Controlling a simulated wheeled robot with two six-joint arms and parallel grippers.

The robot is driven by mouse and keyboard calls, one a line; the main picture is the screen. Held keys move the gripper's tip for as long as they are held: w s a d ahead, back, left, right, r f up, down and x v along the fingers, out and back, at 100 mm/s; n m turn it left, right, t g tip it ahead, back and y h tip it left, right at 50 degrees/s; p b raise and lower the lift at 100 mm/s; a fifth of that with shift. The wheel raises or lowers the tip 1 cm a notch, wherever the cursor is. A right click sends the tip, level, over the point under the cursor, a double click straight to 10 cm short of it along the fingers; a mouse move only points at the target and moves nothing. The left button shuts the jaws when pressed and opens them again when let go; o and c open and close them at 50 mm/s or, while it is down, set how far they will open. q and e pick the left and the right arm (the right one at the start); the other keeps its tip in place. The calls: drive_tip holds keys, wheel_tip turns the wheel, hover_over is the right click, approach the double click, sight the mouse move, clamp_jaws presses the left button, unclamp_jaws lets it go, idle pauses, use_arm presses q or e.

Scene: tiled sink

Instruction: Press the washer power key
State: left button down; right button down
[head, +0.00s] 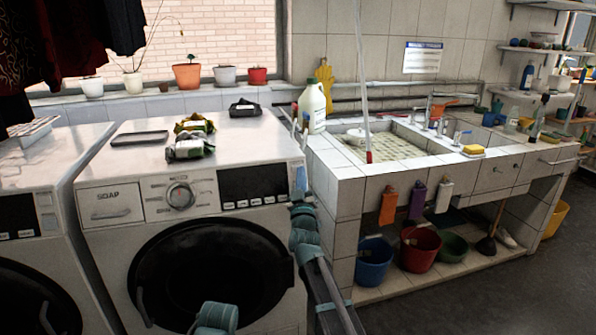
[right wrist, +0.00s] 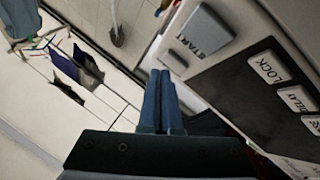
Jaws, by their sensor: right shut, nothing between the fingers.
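The washer (head: 195,235) has a dial, a dark display panel (head: 253,185) with a row of small keys, and a grey-blue key (head: 300,178) at its right edge. In the right wrist view this key (right wrist: 200,35) reads START, and the LOCK key (right wrist: 268,68) and DELAY key (right wrist: 297,98) lie on the panel. No key with a readable power label shows. My right gripper (head: 297,205) is at the front right edge of the washer, just below the grey-blue key. Its fingers (right wrist: 161,75) are together and empty.
A second washer (head: 35,210) stands at left. Small items lie on the washer top.

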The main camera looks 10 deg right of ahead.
drive_tip(key=shift+w, duration=0.1)
drive_tip(key=shift+w+f, duration=0.15)
drive_tip(key=shift+w, duration=0.3)
idle(0.5)
drive_tip(key=shift+s, duration=0.55)
drive_tip(key=s+r+p, duration=0.2)
drive_tip(key=s, duration=0.3)
drive_tip(key=shift+s+r, duration=0.15)
drive_tip(key=shift+s, duration=0.15)
idle(0.4)
drive_tip(key=shift+d, duration=0.1)
